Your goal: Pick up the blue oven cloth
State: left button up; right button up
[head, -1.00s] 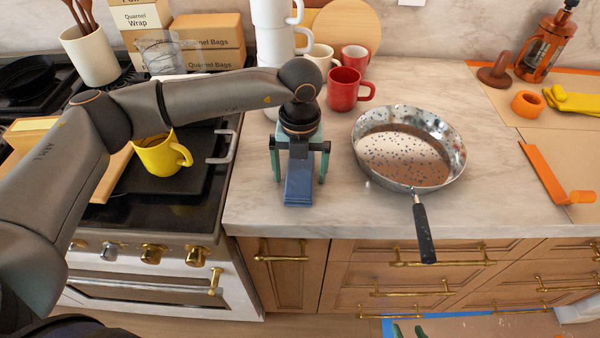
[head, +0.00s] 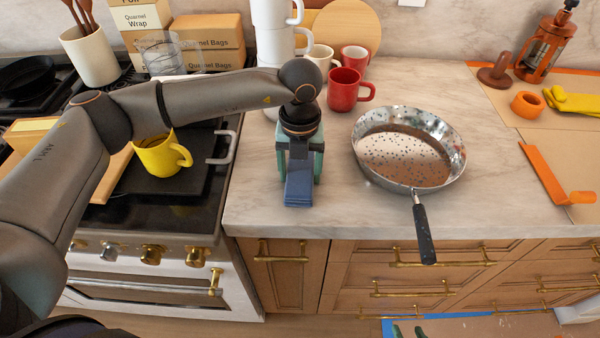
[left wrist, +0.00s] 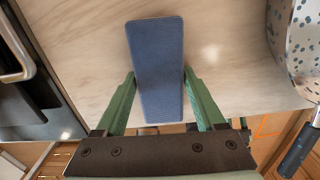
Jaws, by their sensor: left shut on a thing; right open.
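The blue oven cloth (head: 299,187) is a folded, narrow blue strip on the marble counter, near its front edge. My left gripper (head: 300,168) comes down over it from above, with its green fingers shut on the cloth's two long sides. In the left wrist view the cloth (left wrist: 157,65) lies between the fingers of my left gripper (left wrist: 158,82), which touch or nearly touch both sides. I cannot tell any gap between cloth and counter. My right gripper (head: 408,331) shows only as green fingertips at the bottom edge, low in front of the drawers; it is open.
A speckled frying pan (head: 405,150) stands just right of the cloth, its black handle (head: 424,230) jutting over the counter edge. The stove with a yellow mug (head: 160,155) is to the left. Red mugs (head: 345,90) and a white stacked vessel (head: 273,40) stand behind.

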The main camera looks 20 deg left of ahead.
pick_arm(q)
jog(key=shift+r, duration=0.1)
jog(key=shift+r, duration=0.55)
jog(key=s+d+r, duration=0.1)
jog(key=r, duration=0.1)
jog(key=s+d+r+b, duration=0.1)
jog(key=s+r, duration=0.1)
jog(key=r, duration=0.1)
jog(key=s+d+r, duration=0.1)
jog(key=r, duration=0.2)
jog(key=shift+s, duration=0.15)
jog(key=s+d+r+b, duration=0.2)
jog(key=s+d+r, duration=0.1)
jog(key=s+d, duration=0.2)
jog(key=shift+s+r, duration=0.4)
jog(key=shift+s, duration=0.75)
jog(key=o, duration=0.7)
jog(key=c, duration=0.5)
jog(key=shift+c, duration=0.2)
